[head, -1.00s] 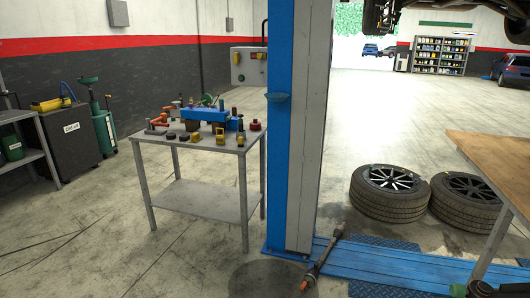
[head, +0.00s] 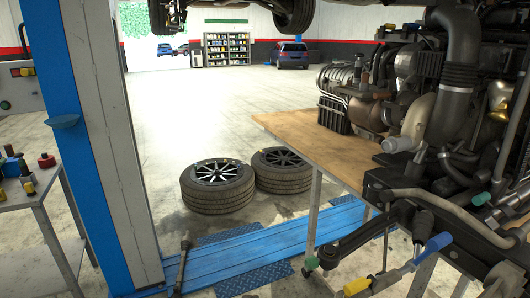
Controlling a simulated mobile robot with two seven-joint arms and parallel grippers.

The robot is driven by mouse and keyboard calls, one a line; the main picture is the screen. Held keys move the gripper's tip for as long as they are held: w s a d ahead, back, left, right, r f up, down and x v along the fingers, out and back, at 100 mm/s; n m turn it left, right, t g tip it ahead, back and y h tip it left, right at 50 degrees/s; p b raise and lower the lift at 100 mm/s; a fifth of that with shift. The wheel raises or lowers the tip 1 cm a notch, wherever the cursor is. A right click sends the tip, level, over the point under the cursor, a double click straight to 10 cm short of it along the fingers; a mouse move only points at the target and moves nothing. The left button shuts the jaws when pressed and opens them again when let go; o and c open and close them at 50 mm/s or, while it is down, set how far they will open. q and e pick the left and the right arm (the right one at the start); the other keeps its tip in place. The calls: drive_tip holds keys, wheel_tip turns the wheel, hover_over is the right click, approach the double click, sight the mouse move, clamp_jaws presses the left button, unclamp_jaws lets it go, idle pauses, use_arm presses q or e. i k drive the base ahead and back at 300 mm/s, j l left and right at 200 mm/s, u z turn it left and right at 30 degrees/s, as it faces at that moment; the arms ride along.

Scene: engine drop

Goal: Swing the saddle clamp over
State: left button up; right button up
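I cannot pick out a saddle clamp with certainty in the head view. The engine assembly (head: 410,90) fills the right side, with dark hoses, pipes and metal housings, on or beside a wooden-topped table (head: 300,130). At its lower front, a black arm (head: 360,238) ends in a green-capped joint. Beside it is a rod with a blue sleeve (head: 438,242) and yellow parts. Neither of my grippers shows in the head view.
A blue lift post (head: 60,120) stands at the left, with a blue base plate (head: 270,245) across the floor. Two wheels (head: 217,186) lie on the floor. A grey tool table (head: 40,190) is cut off at the left. The floor behind is open.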

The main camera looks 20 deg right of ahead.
sight(483, 198)
drive_tip(key=i+z, duration=0.1)
drive_tip(key=z, duration=0.35)
drive_tip(key=i+j+z, duration=0.1)
drive_tip(key=z, duration=0.4)
drive_tip(key=i+j+z, duration=0.1)
drive_tip(key=z, duration=0.35)
drive_tip(key=i+j+z, duration=0.15)
drive_tip(key=z, duration=0.2)
drive_tip(key=i+j+z, duration=0.1)
drive_tip(key=j+z, duration=0.15)
drive_tip(key=z, duration=0.15)
drive_tip(key=j+z, duration=0.35)
drive_tip(key=i+j+z, duration=0.15)
drive_tip(key=z, duration=0.15)
drive_tip(key=k+j+u, duration=0.1)
drive_tip(key=j+u, duration=0.35)
drive_tip(key=k+j, duration=0.05)
drive_tip(key=j, duration=0.05)
